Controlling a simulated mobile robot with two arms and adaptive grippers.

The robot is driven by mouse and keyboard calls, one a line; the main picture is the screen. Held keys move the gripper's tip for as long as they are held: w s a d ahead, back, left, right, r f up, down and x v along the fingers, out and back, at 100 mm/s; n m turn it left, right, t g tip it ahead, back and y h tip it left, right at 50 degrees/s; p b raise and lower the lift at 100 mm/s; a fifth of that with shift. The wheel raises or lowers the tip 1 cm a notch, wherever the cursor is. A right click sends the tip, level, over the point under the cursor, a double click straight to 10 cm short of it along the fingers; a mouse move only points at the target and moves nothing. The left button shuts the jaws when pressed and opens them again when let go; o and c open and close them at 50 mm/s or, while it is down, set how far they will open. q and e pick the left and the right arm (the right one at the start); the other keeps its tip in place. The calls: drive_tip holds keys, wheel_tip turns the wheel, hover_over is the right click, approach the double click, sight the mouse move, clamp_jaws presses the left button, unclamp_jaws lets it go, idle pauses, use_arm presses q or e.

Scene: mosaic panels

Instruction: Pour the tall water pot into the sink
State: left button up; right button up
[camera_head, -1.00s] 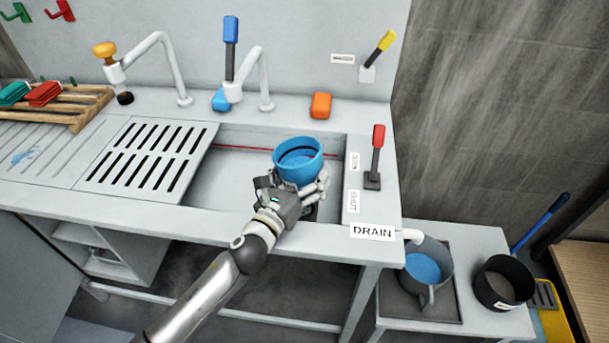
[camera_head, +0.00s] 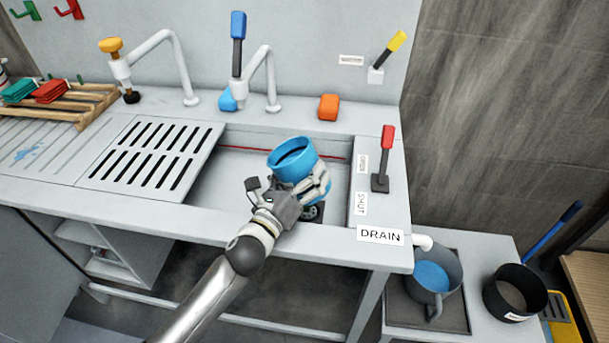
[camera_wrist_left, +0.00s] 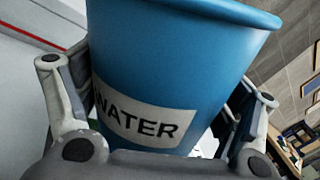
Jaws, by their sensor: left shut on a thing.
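A blue pot (camera_head: 287,160) is held over the right part of the sink (camera_head: 240,180), tilted to the left in the head view. My left gripper (camera_head: 302,188) is shut around it. In the left wrist view the same pot (camera_wrist_left: 180,60) fills the middle, with a white label reading WATER, between the two fingers (camera_wrist_left: 155,125). No water stream shows leaving the pot. My right gripper is in neither view.
A slotted drainboard (camera_head: 150,153) covers the sink's left. A red-handled lever (camera_head: 384,160) stands right of the basin. A grey jug (camera_head: 434,275) with blue liquid and a black pot (camera_head: 513,290) stand on a lower side table. Faucets (camera_head: 268,80) rise behind.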

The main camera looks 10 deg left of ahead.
use_arm(q)
drive_tip(key=shift+w+a+r+n, duration=0.1)
drive_tip(key=shift+a+r+n, duration=0.35)
drive_tip(key=shift+r+n, duration=0.35)
drive_tip(key=shift+a+f+n+t+y+b, duration=0.1)
drive_tip(key=shift+f+n+t+y+b, duration=0.15)
drive_tip(key=shift+n+b, duration=0.6)
drive_tip(key=shift+a+f+n+t+y+b, duration=0.15)
drive_tip(key=shift+n+b, duration=0.3)
drive_tip(key=shift+n, duration=0.7)
drive_tip(key=shift+r+n, duration=0.65)
drive_tip(key=shift+n, duration=0.35)
drive_tip(key=shift+c, duration=0.2)
drive_tip(key=shift+a+f+n+y+b, duration=0.15)
drive_tip(key=shift+f+n+y+b, duration=0.15)
drive_tip(key=shift+n+b, duration=0.55)
drive_tip(key=shift+w+a+r+n, duration=0.1)
drive_tip(key=shift+r+n, duration=0.05)
drive_tip(key=shift+n, duration=0.1)
drive_tip(key=shift+w+a+f+n+t+p, duration=0.15)
drive_tip(key=shift+a+n+p, duration=0.1)
drive_tip(key=shift+a+n, duration=0.15)
drive_tip(key=shift+w+a+f+n+t+p, duration=0.15)
drive_tip(key=shift+a+n+p, duration=0.1)
drive_tip(key=shift+n, duration=0.15)
drive_tip(key=shift+a+r+n+y+p, duration=0.35)
drive_tip(key=shift+r+n+p, duration=0.35)
drive_tip(key=shift+n+p, duration=0.4)
